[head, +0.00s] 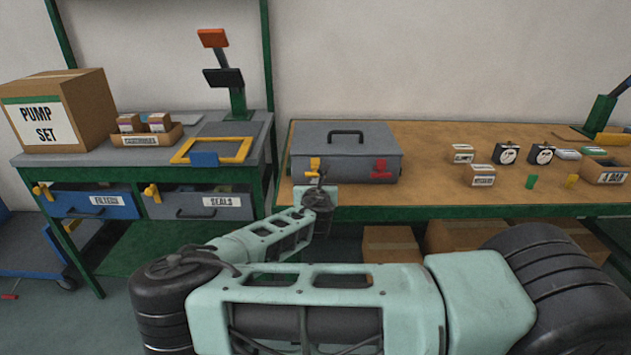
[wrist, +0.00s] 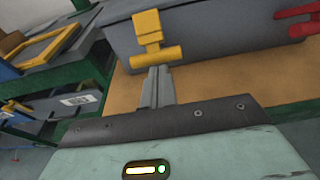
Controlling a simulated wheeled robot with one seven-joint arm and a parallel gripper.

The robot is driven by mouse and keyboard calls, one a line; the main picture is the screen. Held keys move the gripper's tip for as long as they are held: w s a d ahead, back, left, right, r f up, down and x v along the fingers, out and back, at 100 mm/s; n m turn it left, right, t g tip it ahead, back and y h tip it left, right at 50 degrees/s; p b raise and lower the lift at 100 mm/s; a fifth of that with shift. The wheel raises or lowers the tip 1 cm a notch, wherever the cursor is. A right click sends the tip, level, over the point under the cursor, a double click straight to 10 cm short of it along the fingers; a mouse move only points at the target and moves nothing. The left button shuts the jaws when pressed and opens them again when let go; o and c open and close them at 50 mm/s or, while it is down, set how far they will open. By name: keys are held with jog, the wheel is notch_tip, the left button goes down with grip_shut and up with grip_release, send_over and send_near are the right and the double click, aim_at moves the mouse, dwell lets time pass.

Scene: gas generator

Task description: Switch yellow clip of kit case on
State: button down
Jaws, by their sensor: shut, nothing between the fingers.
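The kit case (head: 344,146) is a grey box with a black handle on its lid, near the left end of the wooden bench. Its yellow clip (head: 313,166) is on the front face at the left, and a red clip (head: 380,169) is at the right. In the wrist view the yellow clip (wrist: 151,40) shows a block above a horizontal bar. My gripper (wrist: 158,72) is shut and empty, its fingertips at or just below that bar; I cannot tell whether they touch it. The red clip (wrist: 298,24) is at the upper right there.
A workbench (head: 190,130) at left holds a pump set box (head: 62,110) and a yellow frame (head: 211,150). Drawers (head: 95,204) with yellow knobs are below it. Small boxes and gauges (head: 508,153) stand on the right of the wooden bench (head: 430,152).

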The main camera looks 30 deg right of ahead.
aim_at(316, 165)
jog(key=shift+r+g+y+p, duration=0.5)
jog(key=shift+r+g+p, duration=0.55)
jog(key=shift+p, duration=1.8)
jog(key=r+g+y+p, duration=0.1)
jog(key=r+p, duration=0.1)
jog(key=p, duration=0.3)
jog(key=shift+w+d, duration=0.1)
jog(key=shift+d, duration=0.05)
jog(key=g+p, duration=0.1)
jog(key=p, duration=0.1)
jog(key=r+g+y+p, duration=0.1)
jog(key=p, duration=0.2)
jog(key=shift+w+d+r, duration=0.1)
jog(key=shift+w+d, duration=0.05)
jog(key=shift+w, duration=0.1)
jog(key=shift+w+d+r+g+y+p, duration=0.25)
jog(key=shift+g+y+p, duration=0.35)
jog(key=shift+p, duration=0.6)
jog(key=shift+a+f, duration=0.15)
jog(key=shift+f, duration=0.1)
jog(key=shift+r, duration=0.1)
